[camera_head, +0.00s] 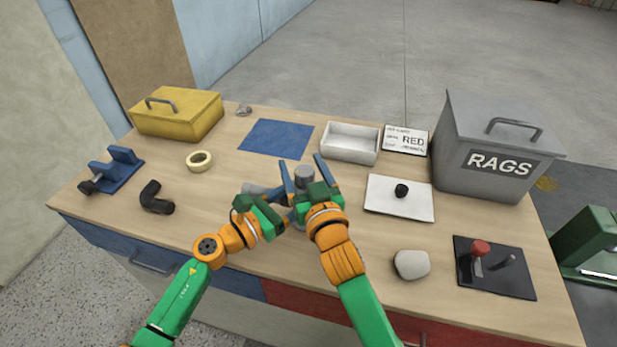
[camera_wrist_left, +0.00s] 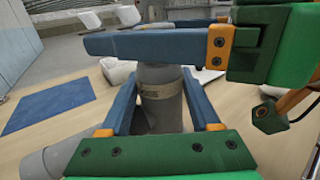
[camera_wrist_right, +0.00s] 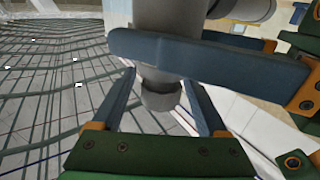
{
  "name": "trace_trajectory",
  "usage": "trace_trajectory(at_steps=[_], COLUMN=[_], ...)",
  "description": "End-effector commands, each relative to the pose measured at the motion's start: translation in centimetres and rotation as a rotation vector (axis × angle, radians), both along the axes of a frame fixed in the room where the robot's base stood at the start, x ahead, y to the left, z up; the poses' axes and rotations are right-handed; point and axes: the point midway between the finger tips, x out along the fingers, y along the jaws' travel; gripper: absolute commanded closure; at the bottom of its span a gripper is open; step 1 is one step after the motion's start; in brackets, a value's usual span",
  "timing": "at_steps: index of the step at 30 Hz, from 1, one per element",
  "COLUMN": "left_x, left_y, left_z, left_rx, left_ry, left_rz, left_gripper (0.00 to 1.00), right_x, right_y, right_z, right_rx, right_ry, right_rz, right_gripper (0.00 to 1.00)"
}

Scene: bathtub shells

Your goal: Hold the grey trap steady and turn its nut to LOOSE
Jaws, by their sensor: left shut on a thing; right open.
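The grey trap (camera_head: 303,177) stands upright near the middle of the bench, with a side pipe (camera_head: 256,189) reaching left. My left gripper (camera_head: 280,203) is shut on the trap's body, from the left. In the left wrist view the trap (camera_wrist_left: 163,108) shows between its fingers, with a tan marked band too small to read. My right gripper (camera_head: 305,172) is open, its fingers either side of the trap's upper end. The right wrist view shows that grey end (camera_wrist_right: 160,92) between them, with a left finger (camera_wrist_right: 210,58) crossing. The nut is largely hidden; its setting cannot be read.
A white tray with a black knob (camera_head: 390,207), a pale lump (camera_head: 411,264) and a dark plate with a red-topped lever (camera_head: 513,281) lie right. A black elbow (camera_head: 157,198) and tape roll (camera_head: 199,161) lie left. A blue mat (camera_head: 275,138) and white bin (camera_head: 350,156) are behind.

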Motion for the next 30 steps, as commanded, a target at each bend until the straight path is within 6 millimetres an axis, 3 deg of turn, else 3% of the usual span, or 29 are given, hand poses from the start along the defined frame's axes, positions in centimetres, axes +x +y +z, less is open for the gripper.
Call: trace_trajectory(at_steps=[6,12,24,30], left_x=[0.0,0.0,0.0,0.0], left_y=[0.1,0.0,0.1,0.1], left_z=[-0.1,-0.1,0.0,0.0], left_rx=[0.002,0.002,0.001,0.001], left_ry=[0.001,0.001,0.0,-0.001], left_rz=[0.002,0.002,0.002,0.002], left_gripper=[1.0,1.0,1.0,1.0], right_x=[-6.0,-9.5,-10.1,-9.9], right_y=[-1.6,-2.5,-2.6,-2.6], right_z=[-0.1,-0.1,0.0,-0.1], right_rx=[0.001,0.0,-0.003,-0.014], right_ry=[0.003,0.002,-0.006,-0.046], right_rz=[0.0,0.0,0.009,0.199], right_gripper=[0.23,0.23,0.23,0.23])
